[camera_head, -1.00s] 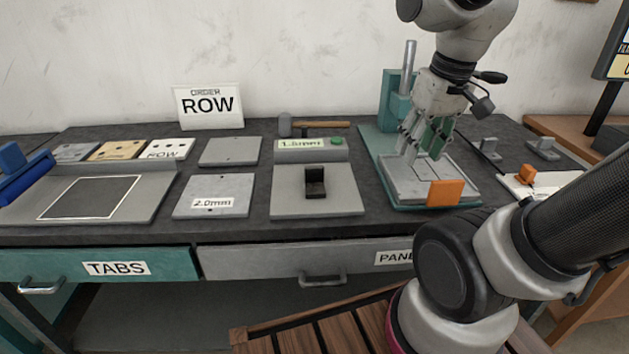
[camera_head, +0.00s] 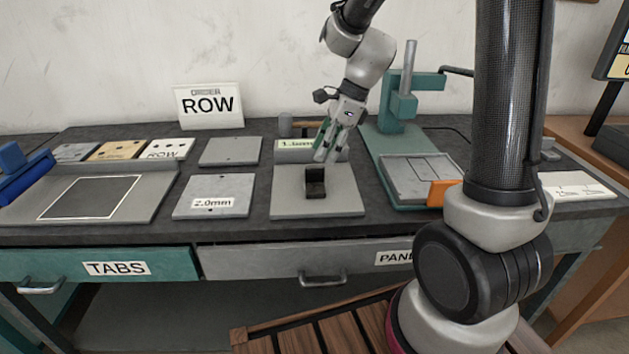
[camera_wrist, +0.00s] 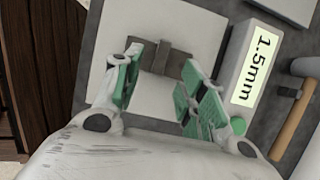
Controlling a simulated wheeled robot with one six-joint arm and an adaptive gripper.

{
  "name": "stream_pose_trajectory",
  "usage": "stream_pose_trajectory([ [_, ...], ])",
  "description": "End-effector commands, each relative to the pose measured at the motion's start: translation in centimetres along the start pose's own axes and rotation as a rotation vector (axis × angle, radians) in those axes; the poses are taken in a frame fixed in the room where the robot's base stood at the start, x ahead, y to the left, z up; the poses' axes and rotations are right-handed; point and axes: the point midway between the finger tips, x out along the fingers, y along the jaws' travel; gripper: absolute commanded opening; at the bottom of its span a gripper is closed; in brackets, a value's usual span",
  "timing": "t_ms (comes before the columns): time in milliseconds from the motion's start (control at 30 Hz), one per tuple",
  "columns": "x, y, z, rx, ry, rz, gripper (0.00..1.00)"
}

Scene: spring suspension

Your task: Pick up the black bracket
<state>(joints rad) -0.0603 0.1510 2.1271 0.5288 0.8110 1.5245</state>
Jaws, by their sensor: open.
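The black bracket (camera_head: 316,184) stands upright on a light grey plate (camera_head: 342,207) at the front middle of the bench. My gripper (camera_head: 325,157) is above and just behind the bracket, pointing down, with green-padded fingers spread and nothing between them. In the wrist view the bracket (camera_wrist: 160,60) lies ahead of the open fingertips (camera_wrist: 158,72), roughly between them in the picture. I cannot tell the exact height gap. The gripper does not appear to touch the bracket.
A grey block labelled 1.5mm (camera_wrist: 252,65) and a hammer (camera_wrist: 293,125) lie beside the plate. A 2.0mm plate (camera_head: 213,195) is to the left. A green press (camera_head: 400,105) with a grey bed and orange block (camera_head: 445,191) stands to the right.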

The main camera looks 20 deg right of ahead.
Motion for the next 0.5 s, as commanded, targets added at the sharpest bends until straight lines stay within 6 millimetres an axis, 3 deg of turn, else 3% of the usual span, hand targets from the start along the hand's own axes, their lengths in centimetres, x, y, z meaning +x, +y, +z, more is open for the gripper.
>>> stream_pose_trajectory([
  [300,4.7,0.1,0.5,-0.003,0.002,0.004,0.41],
  [500,6.3,0.0,0.4,-0.004,0.001,0.002,0.41],
])
